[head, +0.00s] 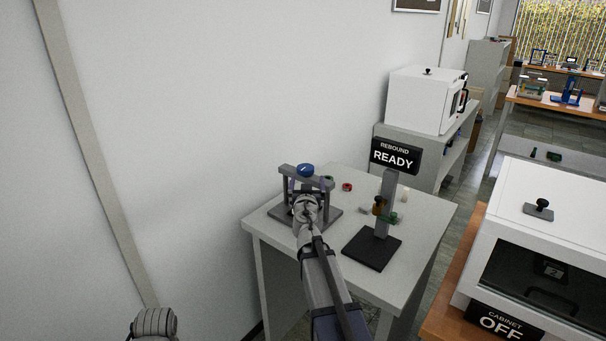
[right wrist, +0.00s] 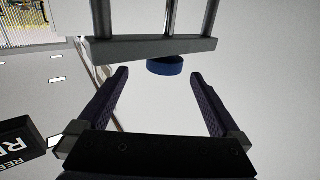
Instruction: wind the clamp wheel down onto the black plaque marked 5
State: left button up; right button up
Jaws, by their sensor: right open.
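The clamp press (head: 287,171) is a grey frame with posts and a crossbar, standing at the back left of the grey table. Its blue wheel (head: 305,170) sits on top of the crossbar. My right gripper (head: 308,185) is open and empty in front of the frame. The right wrist view looks upside down; there the blue wheel (right wrist: 165,66) lies beyond and between the open fingertips, apart from them, against the grey crossbar (right wrist: 150,47). My arm hides the clamp's lower middle, and I see no plaque marked 5 under it. Only part of my left arm shows.
A stand with a black base (head: 371,249) and a "REBOUND READY" sign (head: 395,156) is right of the clamp.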

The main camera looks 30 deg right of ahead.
aim_at(305, 170)
jog(key=shift+w+n+t+y, duration=0.1)
jog(key=shift+n+t+y, duration=0.45)
jog(key=shift+y, duration=0.25)
jog(key=x, duration=0.8)
jog(key=shift+r, duration=0.1)
jog(key=shift+c, duration=0.4)
jog(key=c, duration=1.2)
jog(key=shift+c, duration=0.2)
jog(key=shift+a+m+h, duration=0.1)
jog(key=shift+m+h, duration=0.25)
jog(key=shift+h, duration=0.15)
